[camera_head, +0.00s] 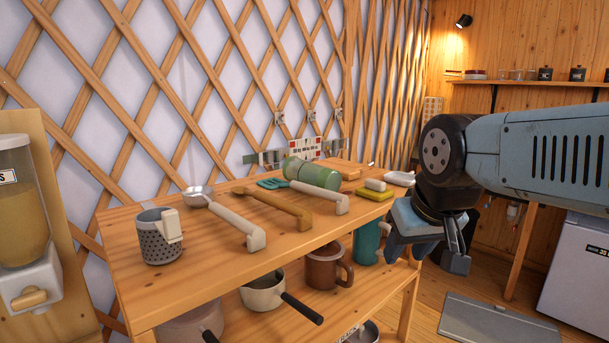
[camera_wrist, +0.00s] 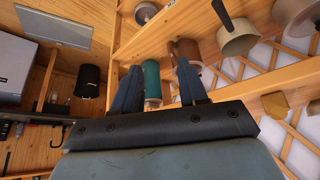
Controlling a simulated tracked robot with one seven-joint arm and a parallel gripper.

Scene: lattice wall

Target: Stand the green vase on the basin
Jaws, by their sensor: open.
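A pale green bottle-like cylinder (camera_head: 306,172) lies on its side on the tabletop, toward the back. A teal upright cylinder (camera_head: 368,242) stands on the lower shelf at its right end; it also shows in the wrist view (camera_wrist: 151,80). I cannot tell for sure which of these is the green vase. My gripper (camera_head: 430,254) is open and empty, to the right of the shelf unit and near the teal cylinder. In the wrist view, my gripper (camera_wrist: 157,72) has its fingers apart, with the teal cylinder beyond the gap. I see no clear basin.
The wooden tabletop (camera_head: 215,265) holds a grater (camera_head: 158,238), ladles, a yellow sponge (camera_head: 375,194) and a small white dish (camera_head: 400,178). A brown mug (camera_head: 327,266) and a saucepan (camera_head: 262,291) stand on the lower shelf. A lattice wall stands behind.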

